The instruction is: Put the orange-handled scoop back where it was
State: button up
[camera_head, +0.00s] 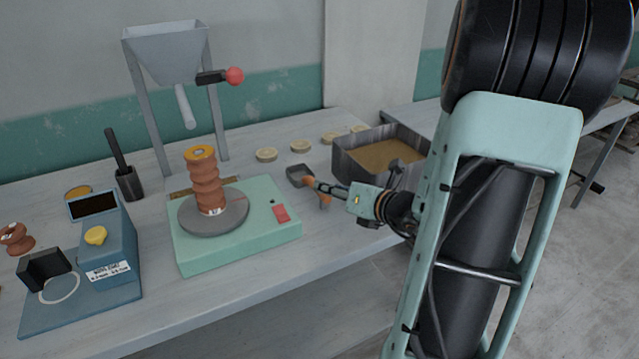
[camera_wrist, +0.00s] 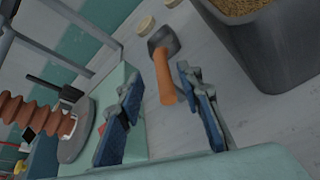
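The scoop has a dark grey head (camera_head: 299,174) and an orange handle (camera_head: 325,202). It lies on the table between the green turntable machine and the grey bin, and my gripper partly covers it in the head view. In the wrist view the orange handle (camera_wrist: 164,76) points toward my gripper, with the scoop head (camera_wrist: 163,41) beyond. My gripper (camera_head: 330,190) is low over the table. In the wrist view its blue-padded fingers (camera_wrist: 165,110) are spread apart, with the handle end in the gap between them. I cannot tell whether either finger touches the handle.
A grey bin of tan granules (camera_head: 345,165) stands close behind my gripper. The green machine (camera_head: 240,245) carries a ribbed clay column (camera_head: 205,183) on its turntable. Several pale discs (camera_head: 301,146) lie behind the scoop. A blue scale (camera_head: 108,252) and a hopper stand (camera_head: 168,55) are at left.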

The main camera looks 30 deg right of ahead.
jog(key=shift+v, duration=2.15)
jog(key=shift+a, duration=0.1)
